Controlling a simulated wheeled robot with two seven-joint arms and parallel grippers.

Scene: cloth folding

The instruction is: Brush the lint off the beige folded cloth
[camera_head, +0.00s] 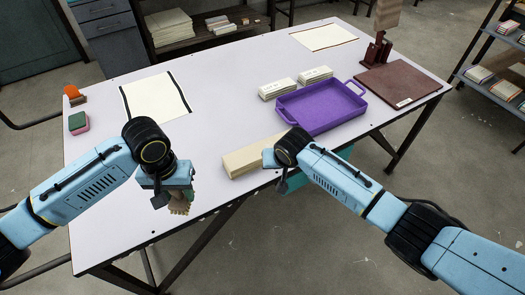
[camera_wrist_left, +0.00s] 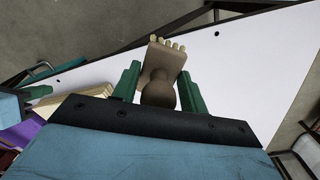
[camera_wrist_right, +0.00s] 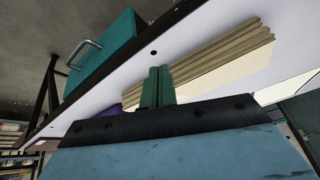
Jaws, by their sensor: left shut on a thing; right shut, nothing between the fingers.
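The beige folded cloth (camera_head: 252,157) lies as a long flat stack near the table's front edge; its layered edge shows in the right wrist view (camera_wrist_right: 215,62). My left gripper (camera_head: 178,190) is shut on a brown wooden brush (camera_wrist_left: 160,75), held near the front edge, left of the cloth. The brush's pale bristles point away from the gripper. My right gripper (camera_wrist_right: 157,88) is shut and empty, its green fingers together close beside the cloth; I cannot tell if they touch it. In the head view my right arm hides those fingers. No lint can be made out.
A purple tray (camera_head: 342,113) and two pale folded stacks (camera_head: 278,88) lie behind the cloth. A dark brown board (camera_head: 405,82) is at the right. A black-edged pale sheet (camera_head: 155,95) and a green-and-pink sponge (camera_head: 78,122) are at the left. The table middle is clear.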

